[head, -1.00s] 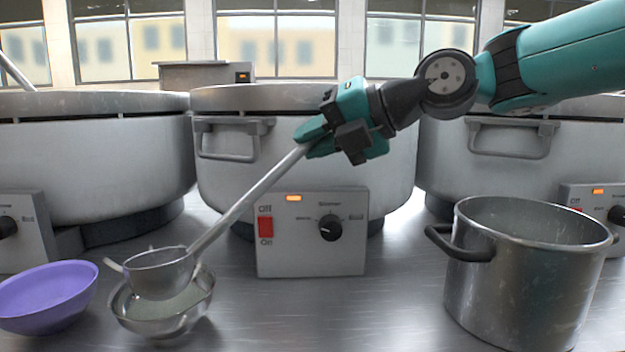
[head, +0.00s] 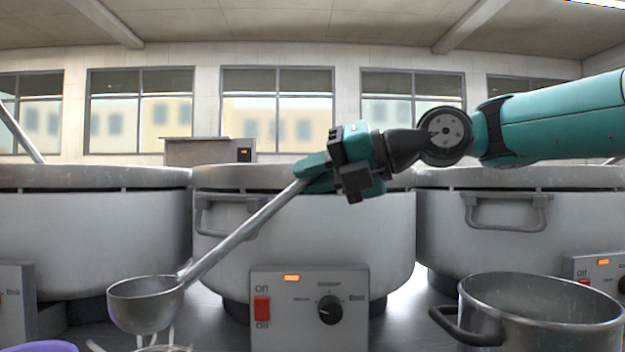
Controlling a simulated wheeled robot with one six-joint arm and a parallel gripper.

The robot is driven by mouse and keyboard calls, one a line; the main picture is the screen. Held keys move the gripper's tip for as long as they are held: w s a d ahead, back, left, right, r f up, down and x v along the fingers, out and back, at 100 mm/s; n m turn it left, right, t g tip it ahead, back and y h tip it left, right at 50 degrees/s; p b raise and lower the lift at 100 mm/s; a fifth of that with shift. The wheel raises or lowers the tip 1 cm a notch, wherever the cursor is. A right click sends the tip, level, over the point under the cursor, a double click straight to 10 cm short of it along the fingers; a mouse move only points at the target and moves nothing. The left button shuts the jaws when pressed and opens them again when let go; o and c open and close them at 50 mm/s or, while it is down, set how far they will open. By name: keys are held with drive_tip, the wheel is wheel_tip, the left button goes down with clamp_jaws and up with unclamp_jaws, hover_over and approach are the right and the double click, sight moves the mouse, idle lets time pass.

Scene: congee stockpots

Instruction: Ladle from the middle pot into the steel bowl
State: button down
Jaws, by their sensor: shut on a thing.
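My gripper (head: 318,176) is shut on the handle of the steel ladle (head: 147,304), in front of the middle pot (head: 305,228). The ladle slants down to the left, and its bowl hangs upright above the steel bowl. The inside of the pot is not visible.
A purple bowl (head: 40,346) is barely in view at the bottom left. A smaller steel pot (head: 520,315) with a black handle stands at the front right. Large pots stand at left (head: 90,235) and right (head: 580,225). Another handle (head: 22,135) sticks up at the left pot.

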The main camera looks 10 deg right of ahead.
drive_tip(key=shift+f+b, duration=0.1)
drive_tip(key=shift+b, duration=0.75)
wheel_tip(320, 180, up, 5)
drive_tip(key=p, duration=0.3)
drive_tip(key=shift+r, duration=0.2)
drive_tip(key=shift+f, duration=0.1)
